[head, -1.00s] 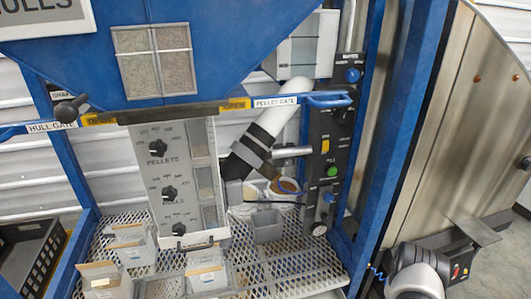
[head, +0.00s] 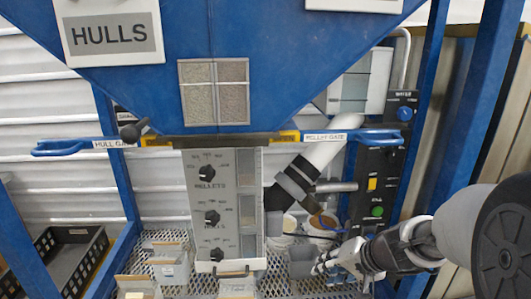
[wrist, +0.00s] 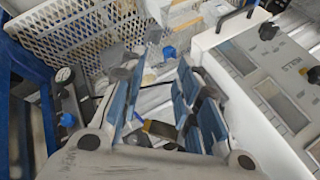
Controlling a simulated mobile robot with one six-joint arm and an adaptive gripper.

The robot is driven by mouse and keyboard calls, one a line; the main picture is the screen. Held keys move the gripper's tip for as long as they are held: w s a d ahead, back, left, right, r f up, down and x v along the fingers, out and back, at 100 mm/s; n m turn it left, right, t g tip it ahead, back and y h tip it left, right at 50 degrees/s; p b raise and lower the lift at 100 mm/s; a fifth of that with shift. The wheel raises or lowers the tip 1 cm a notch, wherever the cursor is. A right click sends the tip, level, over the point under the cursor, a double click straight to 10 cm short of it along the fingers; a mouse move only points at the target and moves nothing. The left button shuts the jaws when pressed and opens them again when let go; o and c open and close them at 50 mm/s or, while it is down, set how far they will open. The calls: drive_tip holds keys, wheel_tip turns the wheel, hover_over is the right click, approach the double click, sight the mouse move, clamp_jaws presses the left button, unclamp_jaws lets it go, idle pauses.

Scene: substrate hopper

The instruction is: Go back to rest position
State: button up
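My gripper (head: 330,262) is at the lower right of the head view, low in front of the frame beside a grey cup (head: 301,262). In the wrist view my gripper (wrist: 160,85) shows two fingers with blue pads standing apart, with nothing seen held between them. My arm comes in from the right edge of the head view and covers part of the lower right of the frame. The blue hopper (head: 225,60) stands above, with the grey control panel (head: 212,215) below it.
The mesh shelf (head: 190,240) holds small containers (head: 170,265). A black control box (head: 382,170) and blue posts (head: 470,100) stand near my arm. A black crate (head: 65,255) is at lower left.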

drive_tip(key=s+a+r+n+g+h, duration=0.1)
drive_tip(key=s+a+r+n, duration=0.2)
drive_tip(key=s, duration=0.5)
drive_tip(key=s+a+r+n+g, duration=0.1)
drive_tip(key=s+a+r, duration=0.2)
drive_tip(key=s+r, duration=0.3)
drive_tip(key=s+d+h, duration=0.3)
drive_tip(key=s+d, duration=0.1)
drive_tip(key=s, duration=0.8)
drive_tip(key=shift+d+n+t+h, duration=0.15)
drive_tip(key=shift+n+t+h, duration=0.15)
drive_tip(key=shift+n, duration=0.1)
drive_tip(key=shift+r, duration=0.1)
